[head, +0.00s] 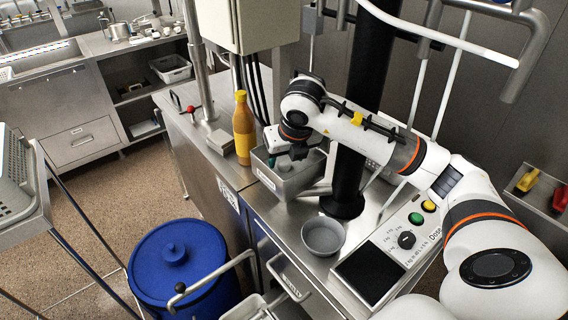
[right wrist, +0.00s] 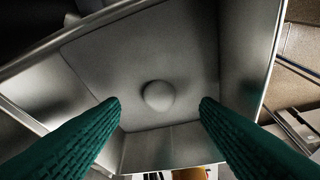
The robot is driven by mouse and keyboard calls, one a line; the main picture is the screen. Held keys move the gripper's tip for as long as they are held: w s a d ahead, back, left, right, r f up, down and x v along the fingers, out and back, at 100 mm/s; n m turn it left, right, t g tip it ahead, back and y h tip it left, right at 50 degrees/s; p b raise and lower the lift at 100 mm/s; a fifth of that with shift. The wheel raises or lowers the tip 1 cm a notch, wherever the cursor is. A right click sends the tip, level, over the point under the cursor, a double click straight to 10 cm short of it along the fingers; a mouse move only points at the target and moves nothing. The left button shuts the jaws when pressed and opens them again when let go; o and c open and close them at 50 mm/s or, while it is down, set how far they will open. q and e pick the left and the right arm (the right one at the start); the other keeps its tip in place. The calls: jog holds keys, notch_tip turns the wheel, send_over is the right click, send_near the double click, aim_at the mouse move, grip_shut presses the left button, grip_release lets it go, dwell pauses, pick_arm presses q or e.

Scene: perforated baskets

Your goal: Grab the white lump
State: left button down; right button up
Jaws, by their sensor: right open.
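The white lump (right wrist: 158,95) is a small pale round dome on the bottom of a grey metal basket (head: 291,187). In the right wrist view it shows between and beyond the two green fingertips, with a gap on each side. The same basket's walls surround it in that view (right wrist: 245,60). My right gripper (head: 288,158) is open and empty, reaching down into the basket from above; its fingers (right wrist: 160,103) do not touch the lump. In the head view the lump cannot be made out with certainty. My left gripper is not in view.
A yellow-orange bottle (head: 243,128) stands just left of the basket. A round grey bowl (head: 323,236) and a panel with buttons (head: 407,239) are in front. A black column (head: 352,130) rises behind. A blue lidded drum (head: 178,262) stands on the floor.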

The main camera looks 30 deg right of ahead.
aim_at(284, 164)
jog(key=shift+p+x, duration=0.35)
jog(key=shift+x, duration=1.3)
jog(key=shift+a, duration=0.1)
jog(key=shift+c, duration=0.2)
jog(key=c, duration=1)
